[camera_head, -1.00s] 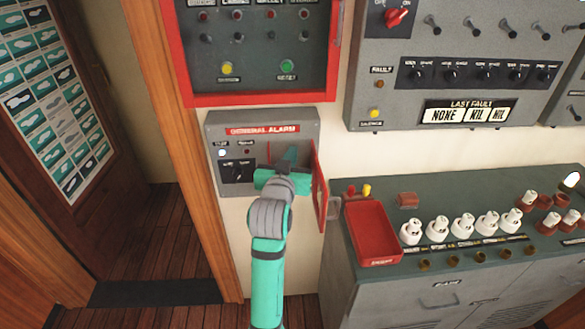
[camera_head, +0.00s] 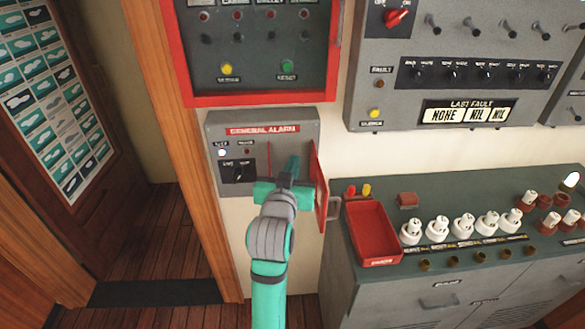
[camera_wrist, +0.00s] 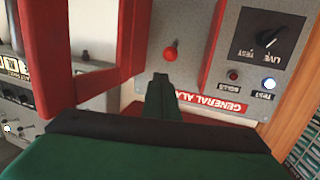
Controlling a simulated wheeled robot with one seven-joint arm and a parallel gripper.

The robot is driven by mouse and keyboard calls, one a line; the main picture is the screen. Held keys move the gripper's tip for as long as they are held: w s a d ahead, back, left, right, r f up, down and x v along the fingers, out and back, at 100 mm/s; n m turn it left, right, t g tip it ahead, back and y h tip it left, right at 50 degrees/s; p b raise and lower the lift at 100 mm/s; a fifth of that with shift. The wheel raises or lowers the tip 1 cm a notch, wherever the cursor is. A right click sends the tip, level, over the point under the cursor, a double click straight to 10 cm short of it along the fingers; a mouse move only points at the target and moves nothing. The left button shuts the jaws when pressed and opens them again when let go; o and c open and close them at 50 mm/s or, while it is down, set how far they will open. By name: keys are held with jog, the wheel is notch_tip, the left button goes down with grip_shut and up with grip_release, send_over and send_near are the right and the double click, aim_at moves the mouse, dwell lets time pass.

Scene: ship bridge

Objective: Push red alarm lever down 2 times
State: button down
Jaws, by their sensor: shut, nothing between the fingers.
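The grey general alarm box (camera_head: 220,178) is on the wall, with its red-framed cover (camera_head: 322,185) swung open to the right. The red alarm lever (camera_wrist: 171,53) shows in the wrist view as a round red knob on the grey panel. In the head view my gripper hides it. My gripper (camera_head: 292,162) is in front of the right part of the box, beside the open cover. In the wrist view its shut fingertips (camera_wrist: 161,78) point towards the knob, with a small gap in the picture; I cannot tell whether they touch.
A LIVE/TEST knob (camera_head: 238,173) sits at the box's left. A red-framed panel (camera_head: 262,100) is above. A console with a red tray (camera_head: 372,232) stands close at the right. The open cover is near my gripper's right side.

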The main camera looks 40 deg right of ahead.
jog(key=shift+s+d+v, duration=0.15)
jog(key=shift+v, duration=0.85)
jog(key=shift+s+d+v, duration=0.15)
jog(key=shift+s+v, duration=0.05)
jog(key=shift+v, duration=0.8)
jog(key=shift+w+a+x, duration=0.25)
jog(key=shift+x, duration=1.25)
jog(key=shift+w+a+x, duration=0.25)
jog(key=shift+w+x, duration=0.05)
jog(key=shift+x, duration=1.2)
jog(key=shift+w+a+x, duration=0.25)
jog(key=shift+x, duration=1.2)
